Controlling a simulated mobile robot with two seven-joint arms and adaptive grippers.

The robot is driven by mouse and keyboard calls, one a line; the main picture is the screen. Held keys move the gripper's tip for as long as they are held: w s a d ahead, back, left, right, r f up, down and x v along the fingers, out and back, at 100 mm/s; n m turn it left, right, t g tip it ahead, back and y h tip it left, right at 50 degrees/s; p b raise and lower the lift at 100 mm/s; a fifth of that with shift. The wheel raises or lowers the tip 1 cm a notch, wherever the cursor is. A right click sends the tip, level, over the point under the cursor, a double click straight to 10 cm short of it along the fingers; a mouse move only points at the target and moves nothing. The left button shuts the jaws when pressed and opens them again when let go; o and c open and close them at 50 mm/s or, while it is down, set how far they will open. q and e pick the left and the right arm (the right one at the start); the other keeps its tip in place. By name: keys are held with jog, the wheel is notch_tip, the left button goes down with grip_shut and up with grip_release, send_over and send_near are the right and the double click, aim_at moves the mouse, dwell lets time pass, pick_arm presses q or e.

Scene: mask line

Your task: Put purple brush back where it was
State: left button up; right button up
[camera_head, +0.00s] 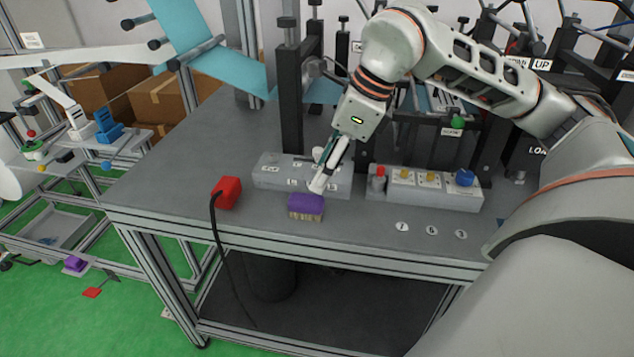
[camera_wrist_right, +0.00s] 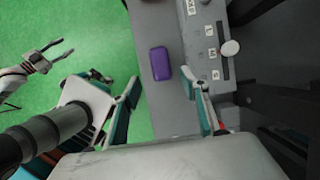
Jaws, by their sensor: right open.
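The purple brush (camera_head: 306,205) stands on the grey table (camera_head: 270,228) near its front edge, purple back up and tan bristles below. Only its purple back (camera_wrist_right: 161,63) shows in the right wrist view, between the lines of the fingers and beyond their tips. My right gripper (camera_head: 319,183) comes down just behind and above the brush; it is open and empty, its fingers (camera_wrist_right: 160,90) spread apart. Whether a finger touches the brush cannot be told. My left gripper (camera_wrist_right: 63,52) shows in the right wrist view over the green floor, fingers apart and empty. It is outside the head view.
A grey labelled box (camera_head: 270,172) lies close behind the brush. A red block with a black cable (camera_head: 227,191) is to its left. A control panel with knobs (camera_head: 425,188) is to the right. Dark machine posts stand behind. Another purple object (camera_head: 75,264) is at lower left.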

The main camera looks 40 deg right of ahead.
jog(key=shift+v, duration=1.05)
jog(key=shift+f, duration=0.1)
